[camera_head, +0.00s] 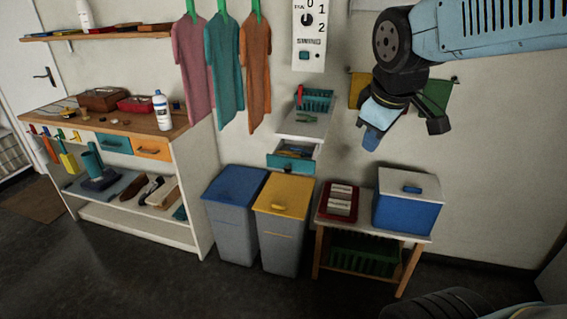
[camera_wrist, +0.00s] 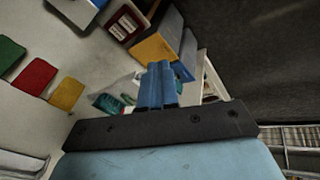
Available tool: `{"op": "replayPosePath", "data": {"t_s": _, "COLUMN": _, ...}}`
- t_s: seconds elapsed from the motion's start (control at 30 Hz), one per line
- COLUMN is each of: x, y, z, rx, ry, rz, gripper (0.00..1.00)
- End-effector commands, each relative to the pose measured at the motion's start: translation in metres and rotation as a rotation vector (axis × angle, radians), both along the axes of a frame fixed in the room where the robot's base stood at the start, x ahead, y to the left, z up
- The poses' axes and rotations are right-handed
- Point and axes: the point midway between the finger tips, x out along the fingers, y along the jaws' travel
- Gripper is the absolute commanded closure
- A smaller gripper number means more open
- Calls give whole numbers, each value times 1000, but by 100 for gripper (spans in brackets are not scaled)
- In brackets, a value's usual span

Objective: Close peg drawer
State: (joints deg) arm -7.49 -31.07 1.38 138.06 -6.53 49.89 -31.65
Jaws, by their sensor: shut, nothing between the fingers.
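The peg drawer (camera_head: 291,161) is a teal-fronted drawer under a small grey wall shelf (camera_head: 303,124). It stands pulled open, and small coloured items show inside it. My gripper (camera_head: 371,140) hangs in the air to the right of the drawer and apart from it, pointing down. In the wrist view its blue fingers (camera_wrist: 158,84) are together, with nothing between them. Teal parts near the shelf show left of the fingers there, but I cannot tell clearly which is the drawer.
A blue-lidded bin (camera_head: 234,188) and a yellow-lidded bin (camera_head: 284,194) stand below the drawer. A low table to the right holds a blue box (camera_head: 408,213) and a red tray (camera_head: 338,214). A teal basket (camera_head: 317,101) sits on the wall shelf. Shirts hang to the left.

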Motion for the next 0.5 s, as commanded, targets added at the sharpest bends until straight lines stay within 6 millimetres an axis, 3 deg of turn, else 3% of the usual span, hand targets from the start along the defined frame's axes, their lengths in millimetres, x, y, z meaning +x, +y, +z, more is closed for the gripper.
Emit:
{"op": "replayPosePath", "data": {"t_s": 0.2, "x": 52, "y": 46, "z": -17, "rx": -276, "ry": 82, "rz": 587, "gripper": 100}}
{"op": "replayPosePath", "data": {"t_s": 0.5, "x": 107, "y": 125, "z": -54, "rx": -608, "ry": 172, "rz": 1386, "gripper": 100}}
